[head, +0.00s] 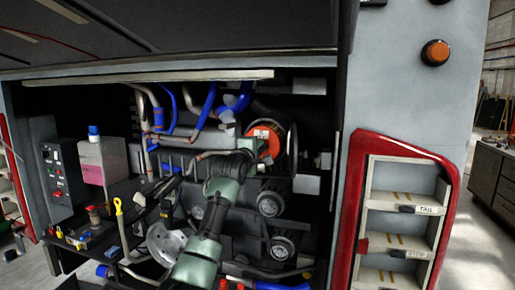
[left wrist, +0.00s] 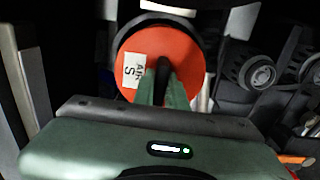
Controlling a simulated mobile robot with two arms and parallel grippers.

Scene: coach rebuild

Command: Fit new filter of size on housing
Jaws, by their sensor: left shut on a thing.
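An orange round filter (head: 268,132) sits in the upper right of the engine bay. In the left wrist view its orange face (left wrist: 185,50) carries a white label reading "AIR S". My left gripper (left wrist: 162,88) is in front of the face, its green fingers shut on the filter's dark middle grip. In the head view my left gripper (head: 258,147) reaches up to it from below. A dark round housing (head: 292,142) shows right behind the filter, and a black rim surrounds the orange face. I cannot tell whether the filter is seated. My right gripper is not in view.
Black pulleys (head: 270,204) are below the filter. Blue hoses (head: 207,103) and pipes run above and left. A pink-filled tank (head: 103,160) and a control box (head: 62,178) stand at the left.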

